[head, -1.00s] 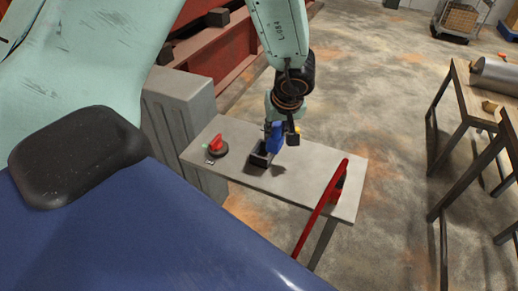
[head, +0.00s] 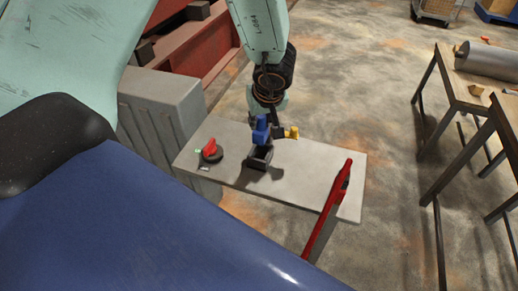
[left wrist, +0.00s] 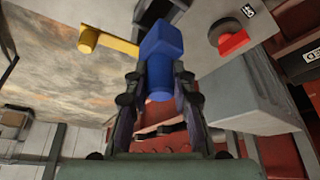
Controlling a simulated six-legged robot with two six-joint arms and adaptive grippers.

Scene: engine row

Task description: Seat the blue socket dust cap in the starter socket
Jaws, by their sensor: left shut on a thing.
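The blue socket dust cap (head: 261,131) is held by my left gripper (head: 270,122), which points down over the small grey bench. In the left wrist view the blue cap (left wrist: 161,48) sits between the two fingers of the gripper (left wrist: 160,78). The starter socket appears to be the dark, box-like holder (head: 259,158) on the bench. The cap is right above it in the head view; I cannot tell whether they touch. The socket's opening is hidden. A yellow piece (head: 291,133) sticks out beside the cap; it also shows in the left wrist view (left wrist: 108,42). My right gripper is not in view.
A red rotary knob (head: 209,150) stands left of the socket on the grey bench top (head: 310,165). A long red lever (head: 328,212) rises at the bench's right end. A ribbed grey housing (head: 165,118) stands behind left. A table with a metal cylinder (head: 488,58) is at right.

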